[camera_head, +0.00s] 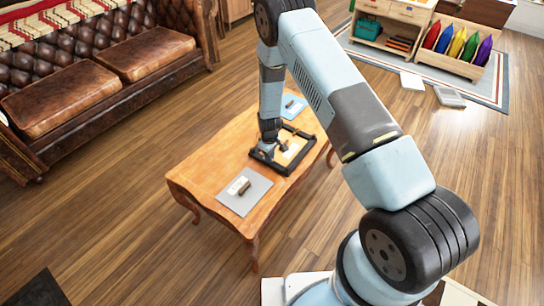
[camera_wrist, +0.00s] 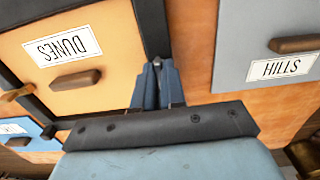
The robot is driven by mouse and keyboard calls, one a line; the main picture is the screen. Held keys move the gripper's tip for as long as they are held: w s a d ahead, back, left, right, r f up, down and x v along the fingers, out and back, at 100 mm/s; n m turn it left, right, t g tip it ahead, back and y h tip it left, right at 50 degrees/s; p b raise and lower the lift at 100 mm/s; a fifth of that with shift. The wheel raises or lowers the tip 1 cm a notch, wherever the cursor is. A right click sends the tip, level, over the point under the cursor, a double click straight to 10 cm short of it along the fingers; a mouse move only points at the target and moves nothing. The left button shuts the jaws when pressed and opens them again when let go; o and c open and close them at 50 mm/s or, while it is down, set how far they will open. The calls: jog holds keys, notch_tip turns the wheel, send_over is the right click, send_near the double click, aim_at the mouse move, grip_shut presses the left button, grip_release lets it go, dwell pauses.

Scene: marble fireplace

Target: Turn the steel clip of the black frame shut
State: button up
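The black frame (camera_head: 285,169) lies on the wooden table, around a tan panel (camera_wrist: 115,30) labelled DUNES with a wooden handle (camera_wrist: 76,79). My gripper (camera_head: 266,150) is down at the frame's left side. In the wrist view, my gripper (camera_wrist: 158,64) has its fingertips close together over the frame's black bar (camera_wrist: 150,25). A small steel-grey bit, which looks like the steel clip (camera_wrist: 157,60), shows right at the fingertips. The fingers hide most of it, so its angle and whether it is gripped cannot be told.
A grey panel (camera_head: 245,191) labelled HILLS lies on the table (camera_head: 205,165), with bare wood between it and the frame. A blue panel (camera_head: 293,106) lies beyond the frame. A leather sofa (camera_head: 90,75) stands left; a rack of coloured items (camera_head: 458,45) stands at the back right.

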grip_shut()
